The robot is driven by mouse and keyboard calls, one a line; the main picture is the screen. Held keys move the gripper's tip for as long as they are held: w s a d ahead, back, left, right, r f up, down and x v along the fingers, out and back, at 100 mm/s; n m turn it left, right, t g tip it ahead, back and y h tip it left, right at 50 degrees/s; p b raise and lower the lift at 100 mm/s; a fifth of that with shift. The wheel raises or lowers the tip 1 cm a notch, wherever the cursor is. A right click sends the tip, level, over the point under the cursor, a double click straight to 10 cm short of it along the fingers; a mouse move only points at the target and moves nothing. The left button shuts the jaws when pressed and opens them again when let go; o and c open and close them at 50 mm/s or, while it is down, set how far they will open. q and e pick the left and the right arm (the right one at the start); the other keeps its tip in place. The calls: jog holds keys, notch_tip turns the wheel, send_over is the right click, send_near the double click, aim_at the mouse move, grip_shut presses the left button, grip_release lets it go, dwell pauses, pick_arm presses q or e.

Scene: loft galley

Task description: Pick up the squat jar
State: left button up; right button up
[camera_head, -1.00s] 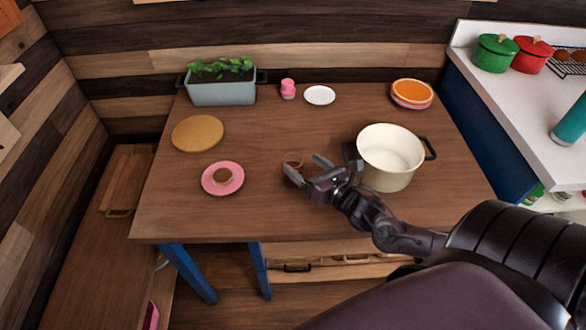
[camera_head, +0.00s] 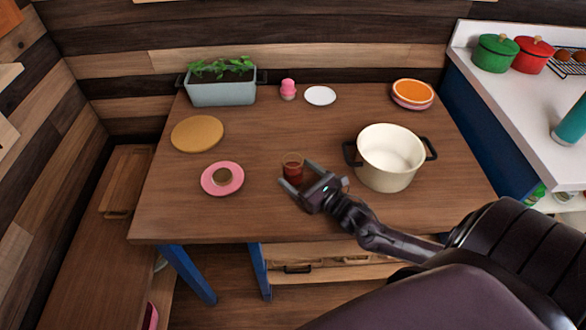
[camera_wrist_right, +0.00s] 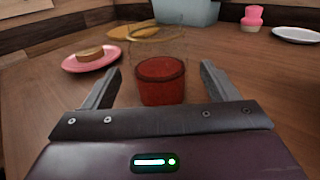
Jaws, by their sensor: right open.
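The squat jar (camera_head: 293,168) is a small clear glass with dark red contents, upright on the wooden table. My right gripper (camera_head: 296,186) is open at the jar's near side, its fingers pointing toward it. In the right wrist view the jar (camera_wrist_right: 162,80) stands ahead, between the lines of the two open fingers (camera_wrist_right: 162,85). The jar's lower part is partly hidden by the gripper body there. I cannot tell whether a finger touches it. My left gripper is not in view.
A cream pot (camera_head: 389,160) stands close to the right of my gripper. A pink plate (camera_head: 208,187) with a small round item lies to the left. A round board (camera_head: 197,134), a planter (camera_head: 222,93), a pink cup (camera_head: 288,89) and a white plate (camera_head: 320,96) are farther back.

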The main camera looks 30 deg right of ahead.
jog(key=w, duration=0.4)
jog(key=shift+w+a, duration=0.15)
jog(key=shift+a, duration=0.25)
jog(key=shift+c, duration=0.4)
jog(key=shift+r, duration=0.1)
jog(key=c, duration=1.2)
